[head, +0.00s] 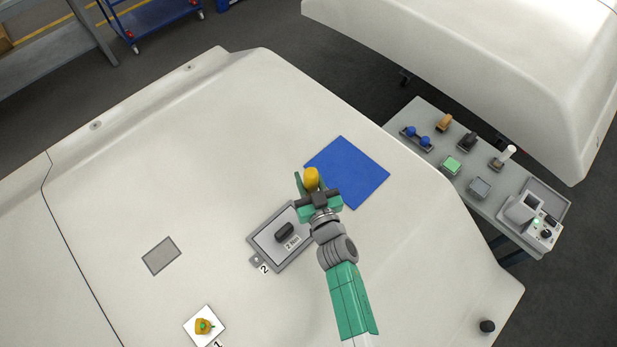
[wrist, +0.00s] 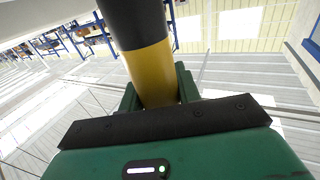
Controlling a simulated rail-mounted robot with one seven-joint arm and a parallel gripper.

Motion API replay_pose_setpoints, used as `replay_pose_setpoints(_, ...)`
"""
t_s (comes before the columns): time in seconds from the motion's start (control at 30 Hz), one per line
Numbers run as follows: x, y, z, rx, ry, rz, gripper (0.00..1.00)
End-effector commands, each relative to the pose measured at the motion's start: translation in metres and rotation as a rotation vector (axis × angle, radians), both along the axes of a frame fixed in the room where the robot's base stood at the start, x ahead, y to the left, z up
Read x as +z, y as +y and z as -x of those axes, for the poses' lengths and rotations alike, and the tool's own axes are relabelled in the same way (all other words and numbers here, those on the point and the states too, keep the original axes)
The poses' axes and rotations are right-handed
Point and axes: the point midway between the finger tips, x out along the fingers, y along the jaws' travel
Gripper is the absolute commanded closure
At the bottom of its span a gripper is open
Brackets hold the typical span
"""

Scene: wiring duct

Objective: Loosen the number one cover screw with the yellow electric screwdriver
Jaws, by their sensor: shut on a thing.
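My gripper (head: 311,184) is shut on the yellow screwdriver (head: 312,176), between the grey cover and the blue mat. The wrist view shows the screwdriver's yellow and black body (wrist: 150,65) between the green fingers. Its tip cannot be made out. The grey cover (head: 262,239) has a black handle (head: 284,233) and a "2 Nm" label. My arm partly hides the cover's right side. I cannot make out a number one screw. A "1" label shows at the bottom edge, near a white square.
The blue mat (head: 362,173) looks empty. A yellow-orange object (head: 203,326) with green on it sits on the white square (head: 206,311). A grey patch (head: 162,256) lies left. A side table (head: 425,115) with several devices stands right. A black knob (head: 487,326) is lower right.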

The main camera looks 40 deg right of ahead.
Motion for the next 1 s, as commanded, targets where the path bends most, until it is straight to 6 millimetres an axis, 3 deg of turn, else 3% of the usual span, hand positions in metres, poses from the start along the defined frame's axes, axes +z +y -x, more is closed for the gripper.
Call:
replay_pose_setpoints(0.37, 0.0, 0.0, 0.0, 0.0, -0.001, 0.0, 1.0)
replay_pose_setpoints(1.0, 0.057, 0.0, 0.0, 0.0, -0.002, 0.001, 1.0)
